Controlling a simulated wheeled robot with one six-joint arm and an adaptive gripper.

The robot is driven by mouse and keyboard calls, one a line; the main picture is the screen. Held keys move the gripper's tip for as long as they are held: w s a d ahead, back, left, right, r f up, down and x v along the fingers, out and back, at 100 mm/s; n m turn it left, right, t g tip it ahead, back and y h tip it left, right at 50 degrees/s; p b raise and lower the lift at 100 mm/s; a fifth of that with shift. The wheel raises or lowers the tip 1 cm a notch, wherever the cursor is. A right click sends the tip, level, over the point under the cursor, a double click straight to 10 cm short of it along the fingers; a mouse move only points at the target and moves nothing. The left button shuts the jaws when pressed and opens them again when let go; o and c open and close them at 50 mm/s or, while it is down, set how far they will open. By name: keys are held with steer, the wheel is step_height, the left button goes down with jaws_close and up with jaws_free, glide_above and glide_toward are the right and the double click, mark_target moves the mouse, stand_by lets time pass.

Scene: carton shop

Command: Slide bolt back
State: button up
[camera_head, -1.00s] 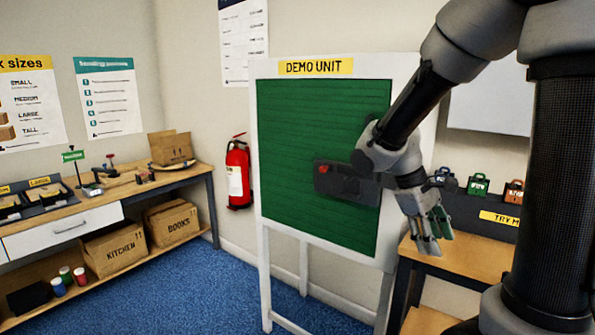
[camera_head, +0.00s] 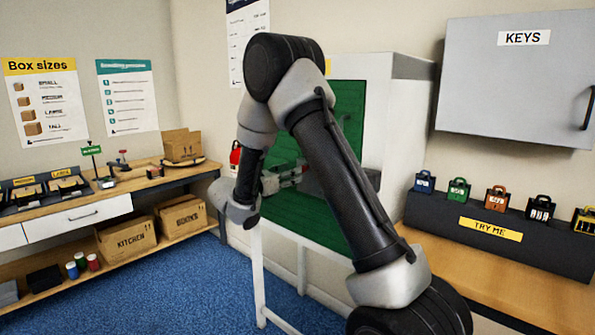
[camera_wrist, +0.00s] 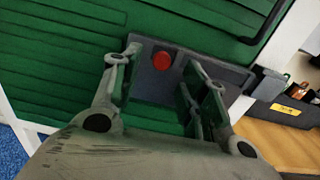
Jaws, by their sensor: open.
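The bolt (camera_wrist: 220,72) is a dark grey plate with a red knob (camera_wrist: 162,62), mounted on a green slatted door (camera_wrist: 60,60). At its right end in the wrist view is a small grey catch (camera_wrist: 268,84) at the door's white frame. My gripper (camera_wrist: 163,58) is open, with one finger on each side of the red knob. I cannot tell whether either finger touches it. In the head view my gripper (camera_head: 296,170) is in front of the green door (camera_head: 290,222), and my arm hides most of the bolt.
A grey key cabinet (camera_head: 520,80) hangs on the right wall. Several small padlocks stand on a dark display (camera_head: 490,232) on the right bench (camera_head: 465,270). The left bench (camera_head: 140,182) holds tools and an open carton (camera_head: 182,146). Blue carpet (camera_head: 200,285) lies clear in front.

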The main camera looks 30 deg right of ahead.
steer(key=x, duration=0.6)
steer(key=shift+d, duration=0.25)
